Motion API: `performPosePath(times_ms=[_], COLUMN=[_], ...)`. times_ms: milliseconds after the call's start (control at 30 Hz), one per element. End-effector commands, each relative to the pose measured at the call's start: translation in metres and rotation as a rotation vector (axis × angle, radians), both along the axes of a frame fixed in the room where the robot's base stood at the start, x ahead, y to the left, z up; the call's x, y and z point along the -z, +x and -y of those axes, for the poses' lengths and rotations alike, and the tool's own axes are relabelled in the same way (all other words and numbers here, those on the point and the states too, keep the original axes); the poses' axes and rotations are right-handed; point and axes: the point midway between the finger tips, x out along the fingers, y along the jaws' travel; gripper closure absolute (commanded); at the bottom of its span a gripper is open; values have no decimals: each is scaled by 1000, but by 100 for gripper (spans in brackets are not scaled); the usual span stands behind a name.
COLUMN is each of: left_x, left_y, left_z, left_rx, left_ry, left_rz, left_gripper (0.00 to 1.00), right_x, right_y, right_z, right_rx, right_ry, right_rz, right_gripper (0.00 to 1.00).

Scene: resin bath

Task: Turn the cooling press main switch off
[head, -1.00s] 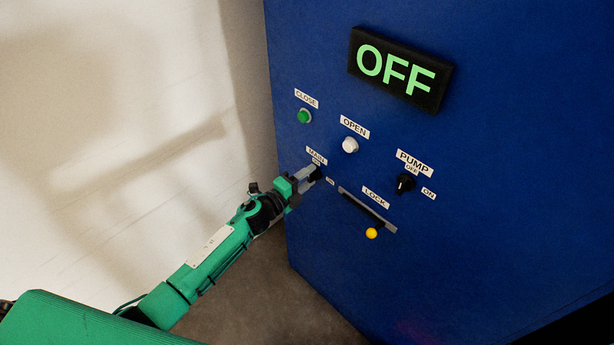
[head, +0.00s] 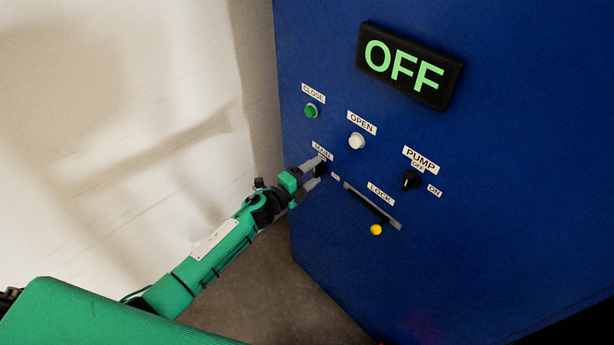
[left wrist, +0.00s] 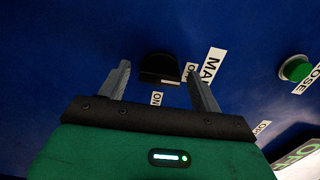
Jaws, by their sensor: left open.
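The cooling press (head: 460,220) is a blue cabinet with a black display (head: 408,66) that reads OFF in green. The main switch (head: 320,169) is a black knob below the MAIN label (head: 323,151). My left gripper (head: 314,170) is open at the knob, with its fingertips near the panel on either side of it. In the left wrist view the knob (left wrist: 159,69) sits between the two spread fingers, apart from both. The gripper partly hides the knob and its labels in the head view. My right gripper is not in view.
A green CLOSE button (head: 311,110) and a white OPEN button (head: 356,141) are above the knob. A PUMP knob (head: 411,180) and a LOCK slot with a yellow-tipped lever (head: 376,229) are to the right. A pale wall (head: 120,120) stands at left.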

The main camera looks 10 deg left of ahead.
Motion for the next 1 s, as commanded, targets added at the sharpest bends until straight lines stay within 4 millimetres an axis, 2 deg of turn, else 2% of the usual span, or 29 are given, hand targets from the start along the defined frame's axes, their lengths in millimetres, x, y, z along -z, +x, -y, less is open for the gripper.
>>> performPosePath(times_ms=[167, 500, 633, 800, 1000], left_x=[3, 4, 4, 2, 0], left_y=[-14, -75, -94, -109, -115], left_z=[-10, -50, -63, -73, -76], left_rx=[-1, 0, 0, -1, 0], left_ry=[3, 2, 2, 0, -1], left_rz=[-1, -3, -3, -2, -1], left_gripper=[35, 35, 35, 35, 35], right_x=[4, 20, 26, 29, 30], right_y=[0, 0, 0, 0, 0], right_z=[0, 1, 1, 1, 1], right_rx=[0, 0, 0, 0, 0], right_ry=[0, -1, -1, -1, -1], right_rz=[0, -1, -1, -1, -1], right_gripper=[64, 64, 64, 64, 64])
